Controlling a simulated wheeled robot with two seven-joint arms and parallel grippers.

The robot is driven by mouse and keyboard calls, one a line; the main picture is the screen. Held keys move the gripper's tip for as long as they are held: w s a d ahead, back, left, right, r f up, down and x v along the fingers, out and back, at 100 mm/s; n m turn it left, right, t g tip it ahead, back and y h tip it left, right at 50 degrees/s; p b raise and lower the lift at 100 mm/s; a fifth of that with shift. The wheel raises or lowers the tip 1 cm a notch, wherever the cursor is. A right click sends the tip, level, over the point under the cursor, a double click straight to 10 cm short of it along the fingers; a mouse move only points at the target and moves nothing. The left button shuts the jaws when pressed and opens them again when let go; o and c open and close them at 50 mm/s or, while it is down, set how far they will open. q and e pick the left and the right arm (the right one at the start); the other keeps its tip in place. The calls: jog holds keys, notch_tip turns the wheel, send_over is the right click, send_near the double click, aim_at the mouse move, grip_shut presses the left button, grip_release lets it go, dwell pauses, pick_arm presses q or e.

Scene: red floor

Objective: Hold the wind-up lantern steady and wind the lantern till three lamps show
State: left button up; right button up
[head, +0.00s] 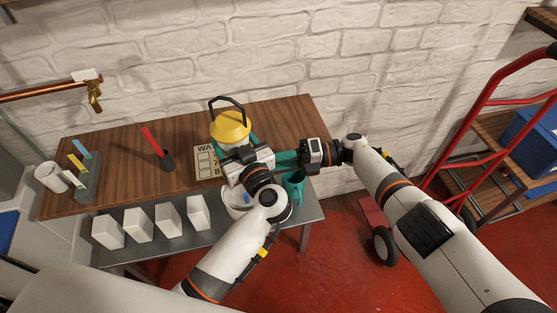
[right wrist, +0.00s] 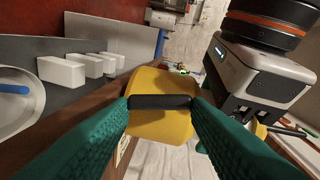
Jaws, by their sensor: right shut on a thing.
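The wind-up lantern (head: 231,126) has a yellow top with a black hoop handle and stands on the wooden table. In the right wrist view its yellow body (right wrist: 160,122) fills the middle. My left gripper (head: 233,143) reaches in from the front, its teal fingers on either side of the lantern; its grip is largely hidden by its own body. My right gripper (right wrist: 160,102) is shut on a dark bar at the lantern, between its green fingertips. In the head view the right fingers point left at the lantern, their tips hidden behind my left wrist. No lamps can be made out.
A lettered card (head: 206,163) lies beside the lantern. White blocks (head: 138,226) line the front metal shelf. A red-handled item (head: 152,141) and coloured tags (head: 77,162) stand left.

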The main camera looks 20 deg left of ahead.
jog(key=shift+w+d, duration=0.1)
jog(key=shift+w, duration=0.1)
jog(key=o, duration=1)
jog(key=shift+s, duration=0.1)
jog(key=d+r+n+t, duration=0.2)
jog(key=d+n, duration=0.1)
jog(key=s+d+r+n+t+h, duration=0.1)
jog(key=d+r+n+t, duration=0.1)
jog(key=d+n, duration=0.2)
jog(key=d+r+n+t+h, duration=0.1)
jog(key=d+n+t, duration=0.1)
jog(key=d+n, duration=0.1)
jog(key=shift+s+d+r+n, duration=0.2)
jog(key=shift+d+r+n, duration=0.2)
jog(key=shift+d, duration=0.05)
dwell(0.3)
